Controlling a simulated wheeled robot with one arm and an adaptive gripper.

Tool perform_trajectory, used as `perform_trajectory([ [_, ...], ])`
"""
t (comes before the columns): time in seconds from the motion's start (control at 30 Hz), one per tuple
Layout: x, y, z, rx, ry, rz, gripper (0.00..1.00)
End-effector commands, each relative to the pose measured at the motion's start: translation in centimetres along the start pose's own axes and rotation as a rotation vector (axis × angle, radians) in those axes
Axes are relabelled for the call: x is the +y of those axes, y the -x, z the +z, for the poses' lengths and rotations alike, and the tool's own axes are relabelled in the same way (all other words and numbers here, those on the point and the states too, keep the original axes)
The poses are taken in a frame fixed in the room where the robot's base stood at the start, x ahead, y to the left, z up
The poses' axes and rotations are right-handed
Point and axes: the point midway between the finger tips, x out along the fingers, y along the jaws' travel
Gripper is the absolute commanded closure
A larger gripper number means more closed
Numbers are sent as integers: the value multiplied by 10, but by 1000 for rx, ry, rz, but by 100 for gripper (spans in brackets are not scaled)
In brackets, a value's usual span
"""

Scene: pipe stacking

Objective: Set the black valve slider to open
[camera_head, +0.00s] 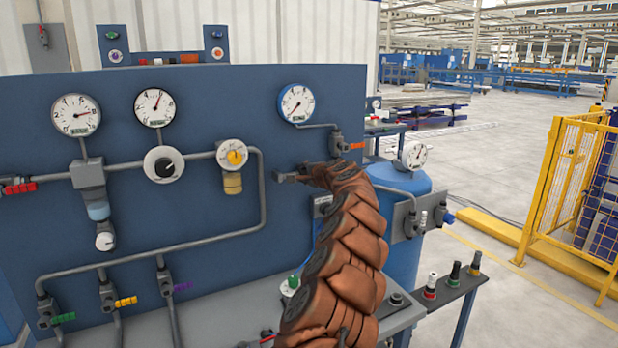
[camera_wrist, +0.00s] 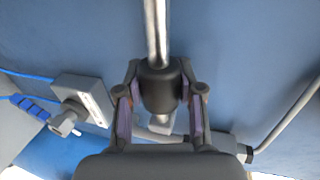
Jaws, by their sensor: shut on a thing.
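The black valve slider (camera_wrist: 161,90) appears in the wrist view as a short black collar at the end of a shiny metal rod (camera_wrist: 157,28). My gripper (camera_wrist: 160,80) has a finger on each side of the collar and is shut on it. In the head view my gripper (camera_head: 292,178) is at the blue panel, right of the grey pipe bend. I cannot make out the slider in the head view, where my gripper and arm cover that spot. No marking of the open position is readable.
The blue panel (camera_head: 225,105) carries several gauges and pipes. An orange-handled valve (camera_head: 338,143) sits just above my gripper. A blue tank (camera_head: 405,260) stands right of my arm. In the wrist view a grey box with a knob (camera_wrist: 80,97) is at left and a pipe (camera_wrist: 285,120) at right.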

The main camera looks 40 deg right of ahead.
Motion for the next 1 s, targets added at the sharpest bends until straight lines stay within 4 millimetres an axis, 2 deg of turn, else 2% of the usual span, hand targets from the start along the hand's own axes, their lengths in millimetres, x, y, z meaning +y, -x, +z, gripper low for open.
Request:
perform_trajectory([
  [0.17,0,-5,8,-21,5,2,100],
  [0.4,0,-4,6,-18,4,1,100],
  [0.43,0,-4,6,-18,4,1,60],
  [0.5,-1,-5,6,-19,4,1,53],
  [0.67,-1,-5,9,-22,5,1,37],
  [1.0,-1,-5,10,-23,5,1,37],
])
